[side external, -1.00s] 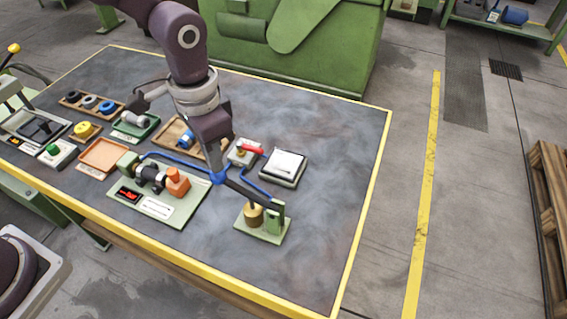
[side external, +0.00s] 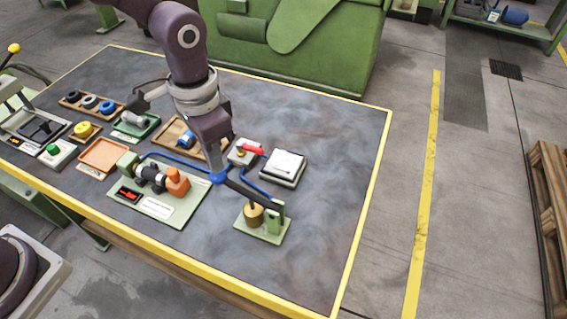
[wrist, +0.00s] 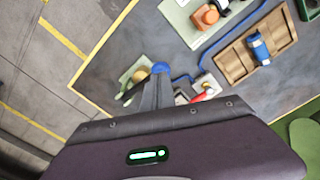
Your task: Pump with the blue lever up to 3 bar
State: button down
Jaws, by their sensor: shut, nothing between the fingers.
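The hand pump (side external: 262,221) stands near the front right of the table, with a brass cylinder and green bracket on a pale green base. Its dark lever (side external: 250,194) runs up left from the bracket to a blue knob (side external: 218,178). My gripper (side external: 216,168) is shut and points down at the blue knob, its tips at or just above it. In the wrist view the blue knob (wrist: 160,67) shows just beyond the fingertips (wrist: 157,76); I cannot tell whether they touch. A small red-lit display (side external: 129,195) sits on the green extruder plate; its reading is illegible.
A blue hose (side external: 178,161) runs past the knob. A valve block with a red handle (side external: 250,148) and a white-topped device (side external: 286,165) stand behind the lever. The table's right side is clear.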

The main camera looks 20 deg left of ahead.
aim_at(220, 182)
jog(key=shift+f, duration=0.1)
dwell(0.4)
notch_tip(220, 182, down, 7)
jog(key=shift+f, duration=0.1)
jog(key=shift+r, duration=2.8)
jog(key=shift+f, duration=0.1)
dwell(1.0)
